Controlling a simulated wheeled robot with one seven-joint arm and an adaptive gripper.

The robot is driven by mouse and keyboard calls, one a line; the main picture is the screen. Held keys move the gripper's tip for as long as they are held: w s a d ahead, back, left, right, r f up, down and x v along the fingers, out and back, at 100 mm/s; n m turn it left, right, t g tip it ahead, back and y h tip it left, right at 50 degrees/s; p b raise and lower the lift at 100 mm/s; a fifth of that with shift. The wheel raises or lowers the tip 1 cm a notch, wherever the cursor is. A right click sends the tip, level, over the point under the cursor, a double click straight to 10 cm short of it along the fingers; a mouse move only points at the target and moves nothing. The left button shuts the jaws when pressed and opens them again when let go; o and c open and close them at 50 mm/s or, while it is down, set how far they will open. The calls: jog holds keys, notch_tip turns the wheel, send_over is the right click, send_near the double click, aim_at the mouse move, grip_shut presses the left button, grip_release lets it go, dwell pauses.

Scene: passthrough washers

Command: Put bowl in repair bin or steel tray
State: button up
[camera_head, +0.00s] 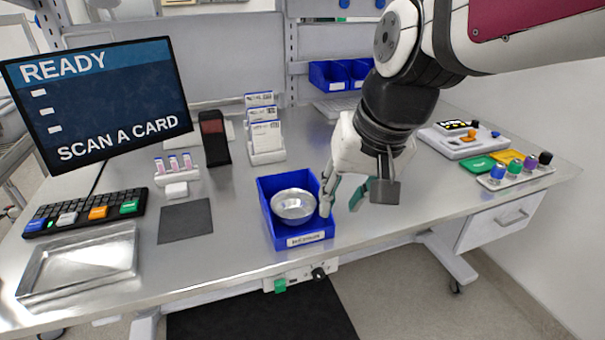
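A shiny metal bowl (294,205) sits upright inside a blue open bin (304,243) at the middle front of the bench. The bin's front label is too small to read surely. An empty shallow steel tray (38,283) lies at the bench's left front. My gripper (341,207) points down at the bin's right side. Its fingers are apart, with nothing seen between them. The left fingertip is close to the bowl's right rim and the bin's right wall; I cannot tell whether it touches either.
A keyboard (85,214), a dark mat (185,222) and a screen (100,98) are on the left. A black card reader (214,138) and card rack (265,135) stand behind the bin. Coloured knobs (515,172) sit on the right.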

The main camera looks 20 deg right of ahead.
jog(key=s+n+h, duration=0.1)
jog(key=s+n, duration=0.2)
jog(key=s, duration=0.6)
jog(key=shift+d+r+t, duration=0.15)
jog(key=shift+d+t, duration=0.05)
jog(key=shift+t, duration=0.1)
dwell(0.5)
